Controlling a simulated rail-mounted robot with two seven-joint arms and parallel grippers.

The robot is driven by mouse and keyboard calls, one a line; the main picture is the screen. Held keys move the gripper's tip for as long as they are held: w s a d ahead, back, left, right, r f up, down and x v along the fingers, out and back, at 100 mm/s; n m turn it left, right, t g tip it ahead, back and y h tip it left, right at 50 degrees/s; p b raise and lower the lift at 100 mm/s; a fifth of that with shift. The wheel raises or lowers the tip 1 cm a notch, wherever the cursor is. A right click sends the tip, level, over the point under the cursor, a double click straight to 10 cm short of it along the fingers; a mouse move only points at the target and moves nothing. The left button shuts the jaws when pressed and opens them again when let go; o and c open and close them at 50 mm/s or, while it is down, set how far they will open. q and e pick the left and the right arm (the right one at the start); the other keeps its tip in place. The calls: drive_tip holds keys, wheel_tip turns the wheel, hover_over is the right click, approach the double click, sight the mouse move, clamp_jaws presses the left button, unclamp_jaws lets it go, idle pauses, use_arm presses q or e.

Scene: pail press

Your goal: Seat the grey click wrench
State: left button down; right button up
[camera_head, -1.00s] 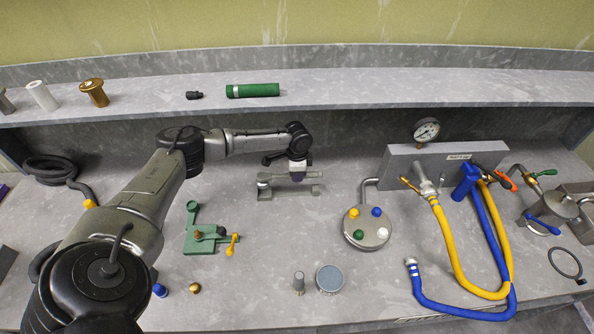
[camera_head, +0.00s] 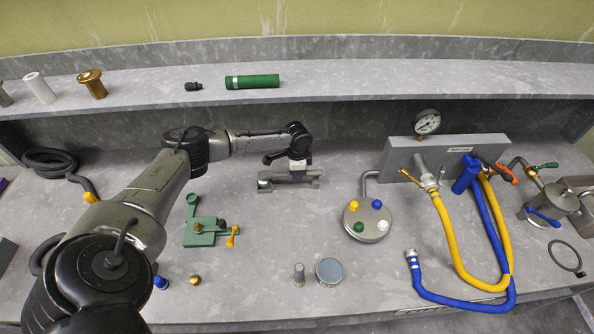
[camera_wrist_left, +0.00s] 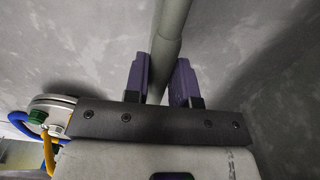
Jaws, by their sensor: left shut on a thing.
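My left gripper (camera_head: 297,174) is at the middle of the bench with its fingers pointing down. In the left wrist view its purple fingers (camera_wrist_left: 162,85) are shut on a slim grey rod, the grey click wrench (camera_wrist_left: 172,32), which runs away from them toward the top of the picture. In the head view the wrench (camera_head: 279,176) lies level, left to right, low over a grey cradle (camera_head: 290,188). I cannot tell whether it touches the cradle's supports. The gripper hides part of the wrench. My right gripper is not in view.
A green clamp fixture (camera_head: 203,232) stands to the left. A round disc with coloured knobs (camera_head: 367,221) stands to the right, with a gauge panel (camera_head: 450,155) behind it. A shelf (camera_head: 330,82) runs above the back.

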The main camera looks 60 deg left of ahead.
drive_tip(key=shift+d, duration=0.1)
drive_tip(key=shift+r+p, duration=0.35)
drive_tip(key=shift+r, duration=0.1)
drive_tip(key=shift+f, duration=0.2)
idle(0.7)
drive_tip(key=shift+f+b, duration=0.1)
drive_tip(key=shift+b, duration=0.2)
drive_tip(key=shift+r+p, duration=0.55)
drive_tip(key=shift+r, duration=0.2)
